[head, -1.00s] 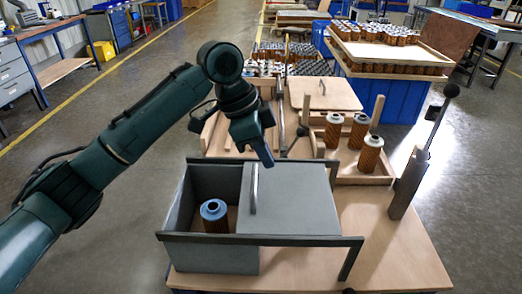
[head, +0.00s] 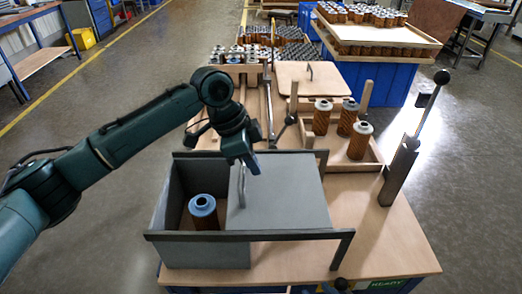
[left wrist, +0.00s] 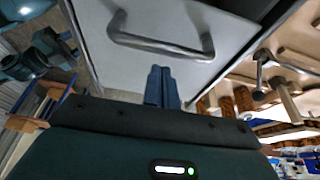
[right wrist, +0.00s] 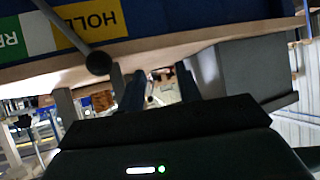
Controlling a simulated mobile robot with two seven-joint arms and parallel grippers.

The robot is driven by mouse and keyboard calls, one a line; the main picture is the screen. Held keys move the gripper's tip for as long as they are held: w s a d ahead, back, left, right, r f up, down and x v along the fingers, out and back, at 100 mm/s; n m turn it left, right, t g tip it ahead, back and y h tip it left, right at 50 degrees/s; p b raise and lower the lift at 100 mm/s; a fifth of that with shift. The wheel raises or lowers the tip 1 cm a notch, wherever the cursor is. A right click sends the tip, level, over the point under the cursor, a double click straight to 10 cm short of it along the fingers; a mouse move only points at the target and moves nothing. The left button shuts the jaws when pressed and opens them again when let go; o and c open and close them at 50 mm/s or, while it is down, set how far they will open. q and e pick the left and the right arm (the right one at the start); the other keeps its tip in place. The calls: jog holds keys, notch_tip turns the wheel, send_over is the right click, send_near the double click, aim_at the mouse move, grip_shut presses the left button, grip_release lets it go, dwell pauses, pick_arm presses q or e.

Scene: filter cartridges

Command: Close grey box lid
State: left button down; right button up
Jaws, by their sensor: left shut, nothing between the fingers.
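The grey box (head: 208,255) stands on the wooden table. Its flat grey lid (head: 285,190) covers the right part, and the left part is open, with a blue-topped brown cartridge (head: 203,212) inside. A metal bar handle (head: 242,186) is near the lid's left edge. My left gripper (head: 253,169) is shut and empty, just right of the handle and over the lid. In the left wrist view its fingertips (left wrist: 160,72) point at the lid, beside the handle (left wrist: 160,44); contact cannot be told. My right gripper (right wrist: 160,85) is open and empty by the table's front edge.
Rails (head: 245,235) run along the box top and extend right. A tray (head: 340,164) with three cartridges stands behind. An upright lever (head: 405,165) is at the table's right. A ball-ended knob (right wrist: 98,62) is near my right gripper.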

pick_arm(q)
jog(key=shift+a+f, duration=0.15)
jog(key=shift+a, duration=0.35)
pick_arm(e)
jog(key=shift+w+d, duration=0.15)
